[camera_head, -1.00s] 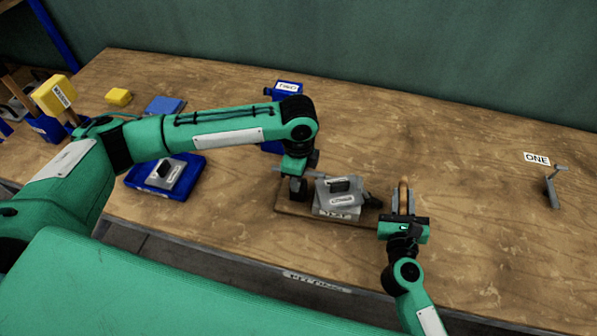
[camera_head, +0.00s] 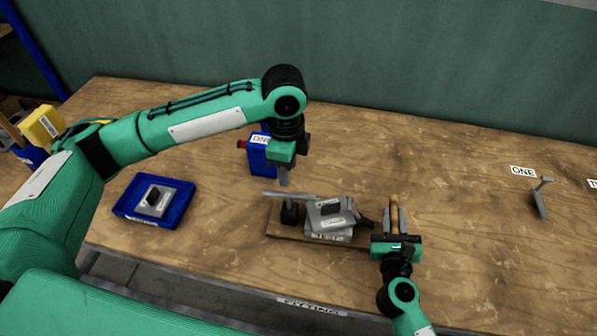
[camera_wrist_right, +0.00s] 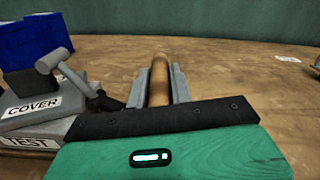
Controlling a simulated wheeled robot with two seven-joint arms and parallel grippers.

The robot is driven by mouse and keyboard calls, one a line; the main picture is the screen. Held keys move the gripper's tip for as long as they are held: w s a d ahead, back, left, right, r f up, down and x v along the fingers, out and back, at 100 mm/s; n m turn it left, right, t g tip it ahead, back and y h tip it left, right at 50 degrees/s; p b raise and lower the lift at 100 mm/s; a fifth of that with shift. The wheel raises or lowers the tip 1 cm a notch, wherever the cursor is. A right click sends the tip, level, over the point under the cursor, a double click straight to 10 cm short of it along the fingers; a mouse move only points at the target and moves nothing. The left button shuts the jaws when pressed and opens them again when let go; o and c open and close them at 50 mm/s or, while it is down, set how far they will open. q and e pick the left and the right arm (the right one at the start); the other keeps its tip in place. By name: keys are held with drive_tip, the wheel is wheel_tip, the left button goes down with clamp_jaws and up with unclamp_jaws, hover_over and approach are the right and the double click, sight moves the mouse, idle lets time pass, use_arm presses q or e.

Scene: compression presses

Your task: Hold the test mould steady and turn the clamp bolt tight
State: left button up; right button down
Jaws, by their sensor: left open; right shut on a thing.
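The grey test mould (camera_head: 343,237), labelled TEST, sits on a wooden board (camera_head: 277,231) with a grey cover (camera_head: 329,218) on top; in the right wrist view the cover (camera_wrist_right: 38,105) reads COVER. A grey bar (camera_head: 288,195) lies level over a dark post (camera_head: 289,212) at the mould's left. My left gripper (camera_head: 284,178) is open above the bar, apparently clear of it. My right gripper (camera_head: 394,218) is shut on a wooden handle (camera_head: 394,213), right of the mould; the handle (camera_wrist_right: 160,82) also shows in the right wrist view. I cannot make out the clamp bolt clearly.
A blue tray (camera_head: 119,209) with a grey block stands at the left. A blue container (camera_head: 257,160) stands behind the left gripper. A grey crank-like tool (camera_head: 541,200) stands at the right near a label ONE (camera_head: 522,171). The table is clear between.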

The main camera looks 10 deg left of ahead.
drive_tip(key=c, duration=1.2)
unclamp_jaws()
drive_tip(key=shift+o, duration=0.2)
use_arm(q)
drive_tip(key=shift+r, duration=0.1)
